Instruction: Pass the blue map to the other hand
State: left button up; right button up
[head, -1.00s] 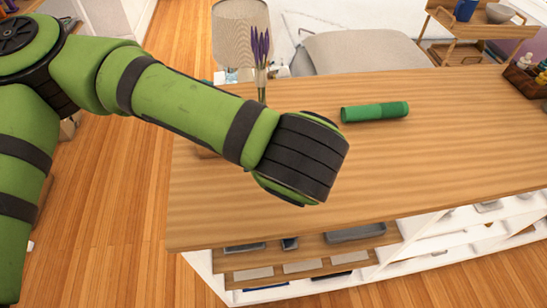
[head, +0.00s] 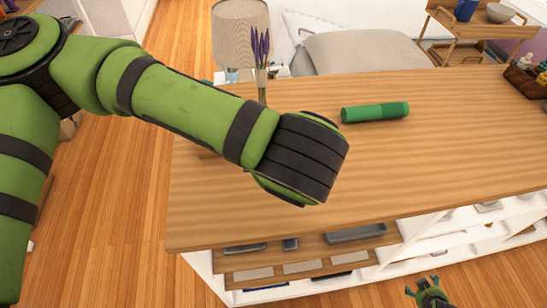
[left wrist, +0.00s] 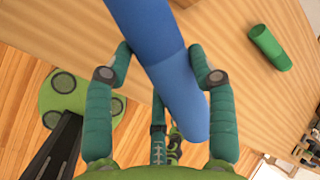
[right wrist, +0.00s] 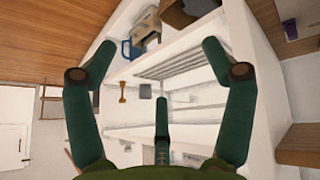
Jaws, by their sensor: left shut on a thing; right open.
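The blue map (left wrist: 168,60) is a rolled blue cylinder in the left wrist view. My left gripper (left wrist: 160,62) is shut on it, with a finger on each side, and holds it above the wooden table. In the head view my left arm hides the map and the left gripper. My right gripper (head: 428,290) shows small at the bottom of the head view, in front of the table's near side. In the right wrist view its fingers (right wrist: 160,58) are spread wide with nothing between them.
A green roll (head: 375,112) lies on the wooden table (head: 450,140); it also shows in the left wrist view (left wrist: 269,47). A vase with purple flowers (head: 261,65) stands at the back left. White shelves (head: 450,235) are under the table. The table's right half is mostly clear.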

jog(key=s+a+f+n+g+y, duration=0.1)
jog(key=s+a+f, duration=0.2)
jog(key=a, duration=0.6)
jog(key=s+a+f+n+g+y, duration=0.1)
jog(key=s+a+f+n, duration=0.1)
jog(key=s+a, duration=0.5)
jog(key=s+a+f+n+g+y, duration=0.2)
jog(key=s+a+f, duration=0.2)
jog(key=a, duration=0.7)
jog(key=shift+s+a, duration=0.2)
jog(key=shift+s, duration=0.85)
